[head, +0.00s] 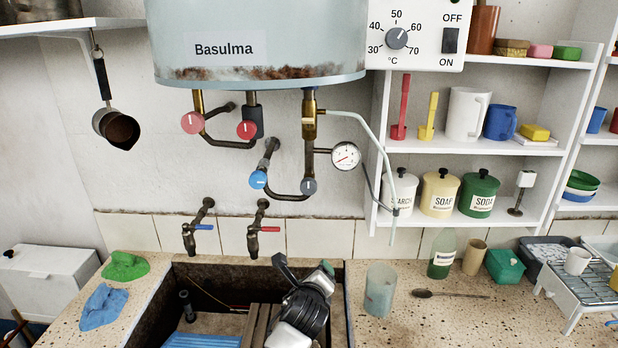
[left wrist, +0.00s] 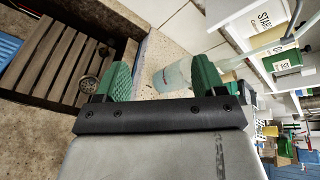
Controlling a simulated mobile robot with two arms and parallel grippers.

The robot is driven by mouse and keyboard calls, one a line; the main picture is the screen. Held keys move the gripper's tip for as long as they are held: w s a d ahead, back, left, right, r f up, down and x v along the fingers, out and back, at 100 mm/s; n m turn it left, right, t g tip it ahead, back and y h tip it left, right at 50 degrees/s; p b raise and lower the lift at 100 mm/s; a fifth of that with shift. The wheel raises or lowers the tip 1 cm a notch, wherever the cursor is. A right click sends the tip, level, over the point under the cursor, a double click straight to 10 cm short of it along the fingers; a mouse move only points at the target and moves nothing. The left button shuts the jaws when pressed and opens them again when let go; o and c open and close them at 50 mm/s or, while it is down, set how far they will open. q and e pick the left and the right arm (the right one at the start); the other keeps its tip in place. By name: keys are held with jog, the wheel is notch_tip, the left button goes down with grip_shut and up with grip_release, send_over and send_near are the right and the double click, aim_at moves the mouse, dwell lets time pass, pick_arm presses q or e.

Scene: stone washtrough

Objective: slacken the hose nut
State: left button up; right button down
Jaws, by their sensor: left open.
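My left gripper (head: 304,270) is above the right side of the stone trough (head: 341,305) and below the heater pipes in the head view. In the left wrist view, its green fingers (left wrist: 155,80) are apart with nothing held between them. A brass fitting (head: 309,125) hangs under the heater (head: 260,40), with a pale hose (head: 372,133) leaving it and curving down to the right. I cannot make out for certain which part is the hose nut. My gripper is well below this fitting, not touching it. My right gripper is not in view.
Two taps with a blue lever (head: 203,227) and a red lever (head: 270,229) stick out over the trough. A pressure gauge (head: 345,156) sits beside the hose. A glass (head: 380,290) and green bottle (head: 442,254) stand on the right ledge. Wooden slats (left wrist: 70,65) lie in the trough.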

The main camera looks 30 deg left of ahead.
aim_at(308, 188)
pick_arm(q)
jog(key=w+a+r+m+t+y+p, duration=0.1)
jog(key=w+a+r+m+y, duration=0.15)
jog(key=r, duration=0.55)
jog(key=w+a+r+m+t+y, duration=0.15)
jog(key=r+m, duration=0.25)
jog(key=r, duration=0.5)
jog(key=shift+h, duration=0.4)
jog(key=p+x, duration=0.2)
jog(key=x, duration=0.8)
jog(key=shift+a+r, duration=0.1)
jog(key=shift+a, duration=0.25)
jog(key=shift+c, duration=0.5)
jog(key=c, duration=0.8)
jog(key=shift+c, duration=0.2)
